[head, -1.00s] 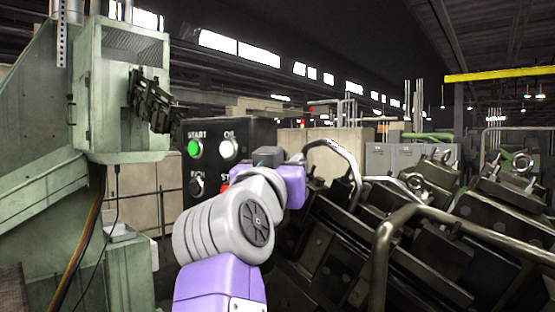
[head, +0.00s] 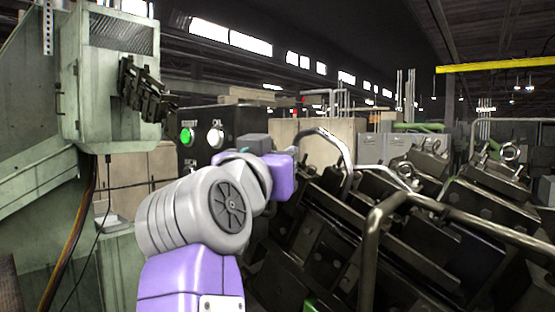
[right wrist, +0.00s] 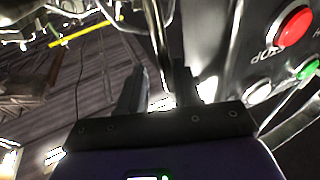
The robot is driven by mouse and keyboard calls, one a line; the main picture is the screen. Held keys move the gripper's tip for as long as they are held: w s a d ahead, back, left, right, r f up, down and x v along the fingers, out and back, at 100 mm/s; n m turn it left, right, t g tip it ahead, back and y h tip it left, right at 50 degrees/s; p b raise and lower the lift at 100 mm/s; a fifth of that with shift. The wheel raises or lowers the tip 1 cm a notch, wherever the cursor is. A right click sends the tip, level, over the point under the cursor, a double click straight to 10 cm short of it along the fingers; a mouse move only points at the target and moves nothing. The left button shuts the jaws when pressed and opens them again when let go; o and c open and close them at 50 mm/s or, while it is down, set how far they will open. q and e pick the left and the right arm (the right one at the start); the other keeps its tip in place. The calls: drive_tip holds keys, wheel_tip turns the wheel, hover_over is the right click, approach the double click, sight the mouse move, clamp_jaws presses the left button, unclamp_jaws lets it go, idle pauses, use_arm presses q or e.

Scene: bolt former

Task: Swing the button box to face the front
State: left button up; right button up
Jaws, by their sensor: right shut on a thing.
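The button box (head: 235,120) is a dark box left of centre in the head view. Its face carries a green button (head: 187,136) and a white button (head: 215,138); my right arm covers its lower part. In the right wrist view the box face (right wrist: 240,60) is close on the right, with a red button (right wrist: 294,26) and a green button (right wrist: 306,69). My right gripper (right wrist: 158,90) is shut on a shiny metal bar (right wrist: 156,35) beside the box face. The exact contact is dark and hard to see. My left gripper is not in view.
A green machine cabinet (head: 110,85) stands at the left, with a dark jointed part on its side. Heavy dark tooling blocks (head: 400,235) and bent metal tubes (head: 330,140) crowd the right, close to my right arm. Cables hang at the lower left.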

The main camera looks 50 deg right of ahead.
drive_tip(key=s+a+f+b, duration=0.2)
drive_tip(key=s+a, duration=0.1)
drive_tip(key=a, duration=0.1)
drive_tip(key=shift+s+a+f, duration=0.2)
drive_tip(key=shift+a+f, duration=0.05)
idle(0.8)
